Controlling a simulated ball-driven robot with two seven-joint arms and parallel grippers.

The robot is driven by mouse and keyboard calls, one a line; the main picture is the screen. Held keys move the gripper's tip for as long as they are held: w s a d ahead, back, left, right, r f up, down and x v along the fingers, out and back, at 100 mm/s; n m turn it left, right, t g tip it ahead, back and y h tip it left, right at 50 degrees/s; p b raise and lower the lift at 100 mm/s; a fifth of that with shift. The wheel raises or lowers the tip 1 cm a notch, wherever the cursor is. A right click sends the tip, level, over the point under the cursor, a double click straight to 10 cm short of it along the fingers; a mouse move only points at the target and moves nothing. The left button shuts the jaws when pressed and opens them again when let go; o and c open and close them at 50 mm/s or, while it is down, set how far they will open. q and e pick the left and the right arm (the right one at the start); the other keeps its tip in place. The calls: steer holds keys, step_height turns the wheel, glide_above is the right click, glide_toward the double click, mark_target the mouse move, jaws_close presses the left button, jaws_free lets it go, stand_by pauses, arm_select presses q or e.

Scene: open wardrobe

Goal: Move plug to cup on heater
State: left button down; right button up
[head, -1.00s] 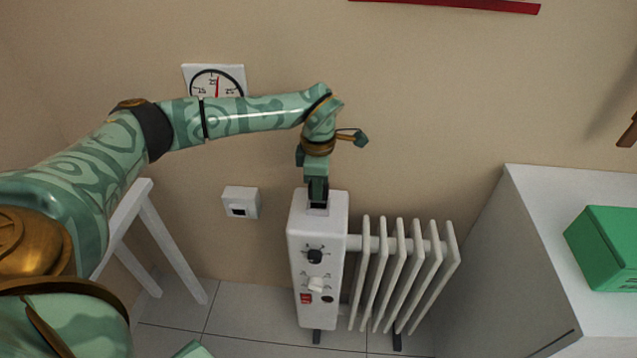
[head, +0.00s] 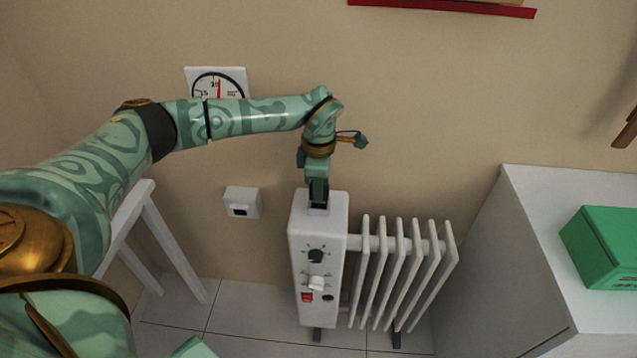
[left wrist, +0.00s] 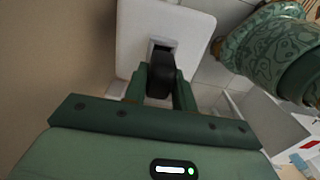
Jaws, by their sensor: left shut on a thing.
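The white heater (head: 300,240) stands on the floor against the wall, with knobs, a red switch and a row of fins. My left gripper (head: 318,188) points down at its top and is shut on the black plug (left wrist: 160,78), which shows between the fingers in the left wrist view. My right gripper is not in view.
A white wall socket (head: 242,202) is left of the heater. A white stool (head: 170,240) stands at left. A white cabinet (head: 535,230) with a green box (head: 605,247) is at right. A dial (head: 216,83) hangs behind my left arm.

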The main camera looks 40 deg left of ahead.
arm_select(q)
steer(key=shift+f+b, duration=0.45)
steer(key=shift+f, duration=0.9)
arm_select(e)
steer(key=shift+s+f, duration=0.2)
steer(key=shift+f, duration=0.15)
arm_select(q)
steer(key=c, duration=1.1)
jaws_free()
steer(key=shift+o, duration=0.2)
steer(key=shift+r, duration=0.15)
step_height(320, 180, up, 16)
steer(key=p, duration=0.6)
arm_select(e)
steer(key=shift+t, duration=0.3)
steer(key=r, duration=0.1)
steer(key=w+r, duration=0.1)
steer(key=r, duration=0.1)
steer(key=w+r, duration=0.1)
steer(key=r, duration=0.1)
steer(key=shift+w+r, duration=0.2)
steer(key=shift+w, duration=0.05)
